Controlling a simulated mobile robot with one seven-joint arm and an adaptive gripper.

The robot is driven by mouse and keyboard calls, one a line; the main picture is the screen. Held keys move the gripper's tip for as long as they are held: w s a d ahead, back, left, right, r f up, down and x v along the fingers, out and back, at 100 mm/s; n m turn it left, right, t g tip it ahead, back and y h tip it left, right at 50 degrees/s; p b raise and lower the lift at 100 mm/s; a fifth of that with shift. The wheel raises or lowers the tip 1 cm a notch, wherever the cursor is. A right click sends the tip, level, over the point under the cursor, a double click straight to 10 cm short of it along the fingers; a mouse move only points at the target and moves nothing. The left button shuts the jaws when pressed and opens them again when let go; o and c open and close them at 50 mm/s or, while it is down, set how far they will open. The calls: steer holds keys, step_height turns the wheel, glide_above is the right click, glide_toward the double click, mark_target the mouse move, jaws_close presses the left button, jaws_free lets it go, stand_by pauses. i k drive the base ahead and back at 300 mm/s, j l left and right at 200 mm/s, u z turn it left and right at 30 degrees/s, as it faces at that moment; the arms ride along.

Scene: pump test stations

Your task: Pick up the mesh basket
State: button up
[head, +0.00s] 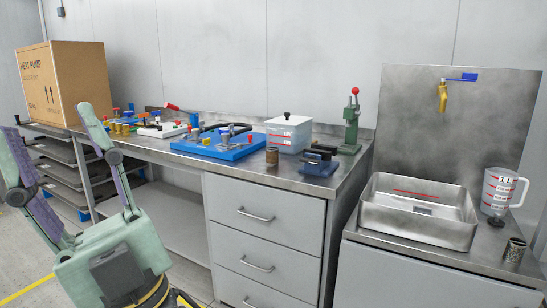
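A small grey mesh-like cylinder (514,250), which looks like the mesh basket, stands upright at the front right of the sink counter. A similar-sized brownish cylinder (272,157) stands at the front edge of the workbench; its surface is too small to tell whether it is mesh. My gripper (49,118) is at the lower left, in front of the workbench. Its two pale green fingers with purple pads are spread wide with nothing between them. It is far from both cylinders.
A steel basin (418,235) with a red line sits on the right counter. A measuring jug (497,191) stands behind the grey cylinder. The workbench (300,182) holds a blue pump board (222,150), a white lidded box (288,134), a green press (351,125) and a blue vise (318,163).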

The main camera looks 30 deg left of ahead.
mark_target(272, 152)
steer(key=i+u, duration=0.2)
steer(key=u, duration=0.15)
steer(key=i+u, duration=0.5)
steer(key=u, duration=0.15)
steer(key=i+l, duration=0.2)
steer(key=i, duration=0.2)
steer(key=i+l+u, duration=0.15)
steer(key=i, duration=0.3)
steer(key=i+l, duration=0.25)
steer(key=i, duration=0.15)
